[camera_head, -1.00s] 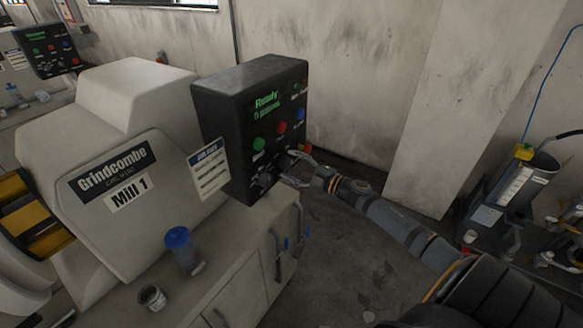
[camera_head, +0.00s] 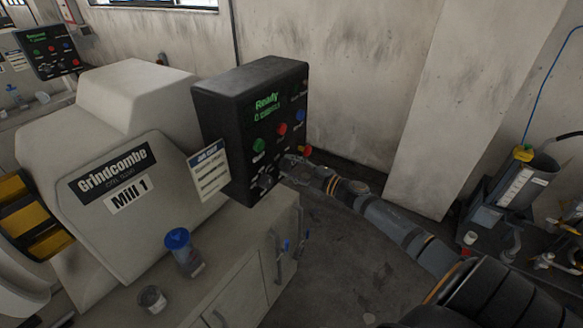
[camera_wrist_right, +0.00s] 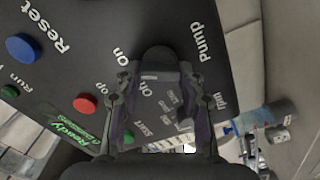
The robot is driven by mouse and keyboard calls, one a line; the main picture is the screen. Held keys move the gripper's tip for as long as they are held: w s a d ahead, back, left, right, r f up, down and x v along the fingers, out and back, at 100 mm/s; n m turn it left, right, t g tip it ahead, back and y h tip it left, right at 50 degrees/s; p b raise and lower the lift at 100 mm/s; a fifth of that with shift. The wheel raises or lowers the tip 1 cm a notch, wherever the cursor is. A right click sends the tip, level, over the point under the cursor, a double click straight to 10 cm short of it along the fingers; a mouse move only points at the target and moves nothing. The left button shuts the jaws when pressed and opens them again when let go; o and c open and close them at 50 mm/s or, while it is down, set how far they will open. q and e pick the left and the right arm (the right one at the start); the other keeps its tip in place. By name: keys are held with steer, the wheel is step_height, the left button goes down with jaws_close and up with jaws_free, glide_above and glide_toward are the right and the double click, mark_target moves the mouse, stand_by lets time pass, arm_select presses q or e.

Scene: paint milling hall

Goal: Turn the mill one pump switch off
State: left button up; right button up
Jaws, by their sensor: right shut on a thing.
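The mill one control box (camera_head: 235,130) is dark, stands beside the mill and shows a green "Ready" display (camera_head: 267,101). My right gripper (camera_head: 286,172) is at the low part of its button face. In the right wrist view my right gripper (camera_wrist_right: 160,70) has its two fingers on either side of a dark round knob (camera_wrist_right: 158,56), shut on it. A "Pump" label (camera_wrist_right: 201,41) is beside this knob, and "On" is printed near it. The fingers partly cover the panel, and I cannot tell the knob's setting. My left gripper is not in view.
The mill body (camera_head: 120,215) carries a "Mill 1" plate. A blue-lidded cup (camera_head: 180,240) and a small tin (camera_head: 151,299) stand on the bench. A red button (camera_wrist_right: 85,104) and a blue button (camera_wrist_right: 22,48) are near the gripper. Open floor lies right of the bench.

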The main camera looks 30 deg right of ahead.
steer(key=n+b, duration=0.1)
steer(key=n, duration=0.2)
steer(key=shift+f+b, duration=0.2)
steer(key=shift+b, duration=0.1)
steer(key=n+b, duration=0.2)
steer(key=n, duration=0.1)
steer(key=shift+f+n, duration=0.1)
steer(key=shift+n, duration=0.2)
steer(key=n+b, duration=0.1)
steer(key=n, duration=0.2)
steer(key=shift+n+b, duration=0.5)
steer(key=shift+n, duration=0.5)
steer(key=o, duration=1.2)
steer(key=shift+c, duration=0.2)
